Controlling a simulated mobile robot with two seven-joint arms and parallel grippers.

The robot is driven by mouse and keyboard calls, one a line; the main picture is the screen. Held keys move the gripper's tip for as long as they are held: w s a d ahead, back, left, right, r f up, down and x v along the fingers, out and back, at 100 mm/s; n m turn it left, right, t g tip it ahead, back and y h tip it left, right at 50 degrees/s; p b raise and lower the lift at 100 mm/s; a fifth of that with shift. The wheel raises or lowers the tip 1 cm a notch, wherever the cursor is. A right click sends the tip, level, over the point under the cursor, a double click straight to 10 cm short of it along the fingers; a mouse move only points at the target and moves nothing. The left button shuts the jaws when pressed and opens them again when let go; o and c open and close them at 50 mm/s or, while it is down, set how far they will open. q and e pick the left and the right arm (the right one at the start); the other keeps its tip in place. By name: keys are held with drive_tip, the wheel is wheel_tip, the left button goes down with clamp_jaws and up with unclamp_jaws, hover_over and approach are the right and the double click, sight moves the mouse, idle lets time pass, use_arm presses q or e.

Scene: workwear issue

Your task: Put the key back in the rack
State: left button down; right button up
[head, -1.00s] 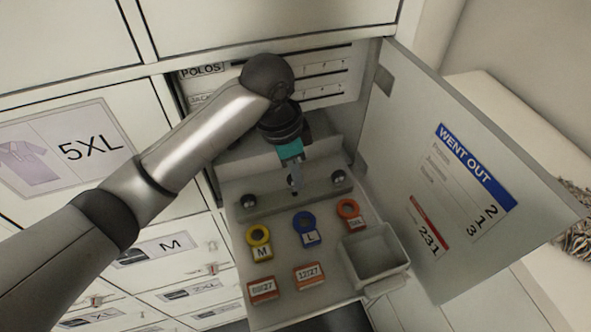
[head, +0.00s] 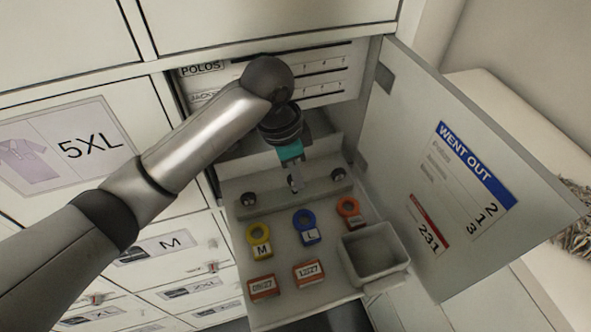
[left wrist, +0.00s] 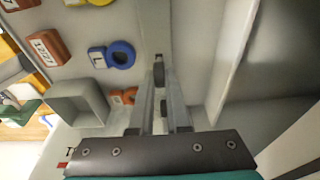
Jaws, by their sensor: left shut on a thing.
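The rack (head: 275,199) is a grey raised bar across the shelf inside the open locker. One dark round piece sits near its left end and one near its right end. My left gripper (head: 296,184) is over the middle of the bar, between these two pieces, pointing down. In the left wrist view its fingers come together on a small dark thing (left wrist: 159,72), which I take to be the key. Most of it is hidden by the fingers, and I cannot tell whether it touches the rack. My right gripper is not in view.
In front of the rack lie yellow M (head: 259,240), blue L (head: 306,228) and orange (head: 349,212) ring tags, and two orange blocks (head: 309,273). A grey open bin (head: 348,262) stands at the right. The open door (head: 405,150) bounds the right side.

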use_arm(q)
drive_tip(key=shift+f, duration=1.25)
idle(2.7)
drive_tip(key=c, duration=0.8)
unclamp_jaws()
drive_tip(key=shift+r, duration=0.1)
wheel_tip(320, 180, up, 15)
drive_tip(key=a, duration=0.2)
drive_tip(key=shift+s+a, duration=0.3)
drive_tip(key=shift+s, duration=0.15)
drive_tip(key=shift+d, duration=0.1)
